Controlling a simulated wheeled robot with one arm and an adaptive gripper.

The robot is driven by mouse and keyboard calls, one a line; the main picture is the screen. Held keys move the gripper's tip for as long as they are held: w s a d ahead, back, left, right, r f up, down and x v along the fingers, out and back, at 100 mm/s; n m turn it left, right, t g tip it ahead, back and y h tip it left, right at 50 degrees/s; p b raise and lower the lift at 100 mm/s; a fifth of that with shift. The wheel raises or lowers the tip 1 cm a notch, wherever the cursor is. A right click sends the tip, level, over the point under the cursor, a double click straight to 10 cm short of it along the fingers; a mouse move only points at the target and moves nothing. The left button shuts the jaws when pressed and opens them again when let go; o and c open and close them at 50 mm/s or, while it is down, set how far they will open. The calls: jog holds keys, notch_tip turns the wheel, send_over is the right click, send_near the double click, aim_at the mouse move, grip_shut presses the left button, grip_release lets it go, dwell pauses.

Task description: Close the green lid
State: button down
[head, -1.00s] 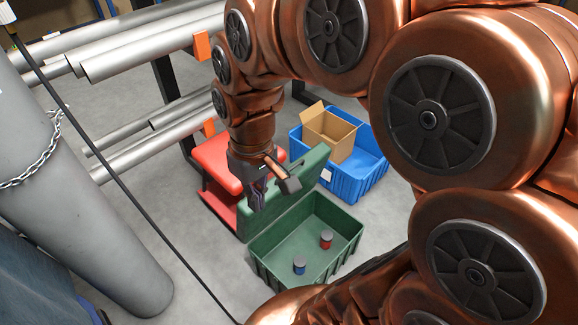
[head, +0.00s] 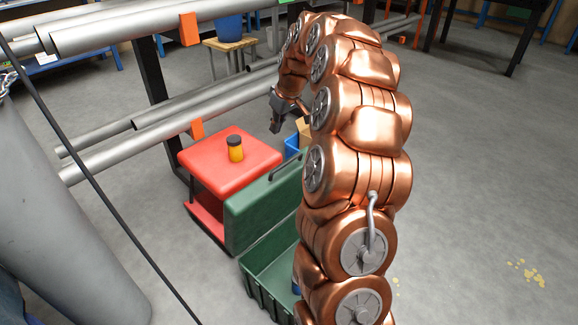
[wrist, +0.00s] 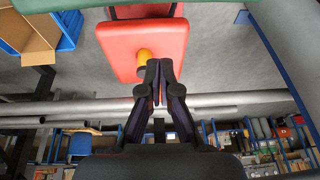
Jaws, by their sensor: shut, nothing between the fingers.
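The green lid (head: 262,208) stands open and upright on the hinge side of the green box (head: 262,272) in the head view. Its dark handle (head: 286,165) is on the top edge. My copper arm covers the right part of the box, and a blue item shows partly inside. My gripper (head: 275,126) is above and behind the lid, apart from it. In the wrist view my gripper (wrist: 158,66) is shut and empty, with its fingertips together.
A red stool (head: 222,160) stands behind the lid with a yellow jar with a dark top (head: 235,148) on it. A blue crate (head: 292,146) with a cardboard box is partly behind my arm. Metal pipes (head: 160,118) run along the left. Floor at right is clear.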

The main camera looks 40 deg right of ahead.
jog(key=b, duration=0.1)
send_over(290, 165)
notch_tip(290, 165, down, 4)
jog(key=r, duration=0.1)
jog(key=x, duration=0.3)
jog(key=b+x, duration=0.1)
jog(key=x, duration=0.2)
jog(key=b+x, duration=0.1)
jog(key=x, duration=0.3)
jog(key=shift+w+d, duration=0.1)
jog(key=shift+w, duration=0.25)
jog(key=shift+f, duration=0.2)
jog(key=shift+s+d+r+b, duration=0.1)
jog(key=shift+s+b, duration=0.1)
jog(key=shift+s, duration=0.45)
jog(key=shift+s+d+f+b, duration=0.1)
jog(key=shift+s+b, duration=0.15)
jog(key=shift+s, duration=0.4)
jog(key=shift+s+d+r+b, duration=0.1)
jog(key=shift+s+b, duration=0.1)
jog(key=shift+s, duration=0.45)
jog(key=shift+s, duration=0.1)
